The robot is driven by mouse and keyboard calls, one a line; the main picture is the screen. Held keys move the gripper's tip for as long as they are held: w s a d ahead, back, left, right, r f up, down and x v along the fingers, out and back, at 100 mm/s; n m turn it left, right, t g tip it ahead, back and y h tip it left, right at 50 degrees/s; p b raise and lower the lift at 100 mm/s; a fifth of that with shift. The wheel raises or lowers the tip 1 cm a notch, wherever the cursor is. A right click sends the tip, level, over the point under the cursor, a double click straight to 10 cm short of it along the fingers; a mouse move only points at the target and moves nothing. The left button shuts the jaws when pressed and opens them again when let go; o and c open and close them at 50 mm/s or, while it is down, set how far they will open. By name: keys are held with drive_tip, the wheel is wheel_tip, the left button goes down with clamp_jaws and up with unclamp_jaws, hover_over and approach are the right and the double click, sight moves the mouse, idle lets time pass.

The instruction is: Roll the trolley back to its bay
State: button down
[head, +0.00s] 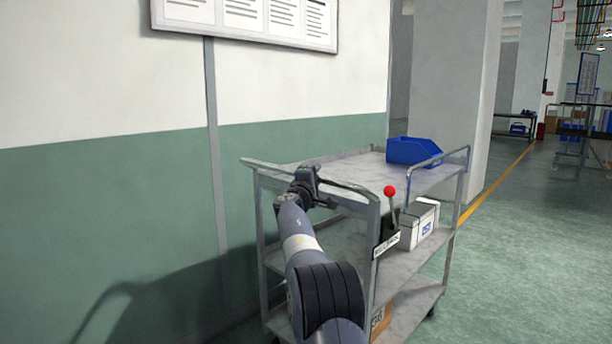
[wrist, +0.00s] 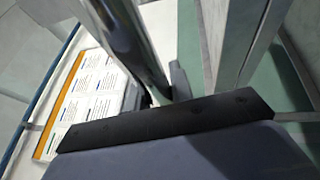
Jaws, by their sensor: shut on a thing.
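The trolley (head: 352,172) is a grey metal cart with three shelves, standing upright beside the green and white wall. My gripper (head: 312,188) is at its near end, shut on the trolley's push handle (head: 270,166). The handle also shows as a shiny bar between the fingers in the wrist view (wrist: 125,35). A lever with a red knob (head: 390,191) stands on the trolley's near right corner, above a small label plate. My arm hides part of the near end and lower shelves. No marked bay can be made out.
A blue bin (head: 412,151) sits on the top shelf and a white box (head: 423,220) on the middle shelf. A wall board (head: 255,18) hangs at left. A pale pillar (head: 452,90) stands behind. Open floor (head: 540,250) lies right, with a yellow line (head: 508,172).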

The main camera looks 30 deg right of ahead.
drive_tip(key=shift+w+d, duration=0.1)
drive_tip(key=shift+d, duration=0.45)
drive_tip(key=c, duration=1.3)
unclamp_jaws()
drive_tip(key=shift+d, duration=0.1)
drive_tip(key=shift+o, duration=0.2)
drive_tip(key=b+v, duration=0.3)
drive_tip(key=v, duration=0.7)
drive_tip(key=shift+a, duration=0.35)
drive_tip(key=shift+f, duration=0.15)
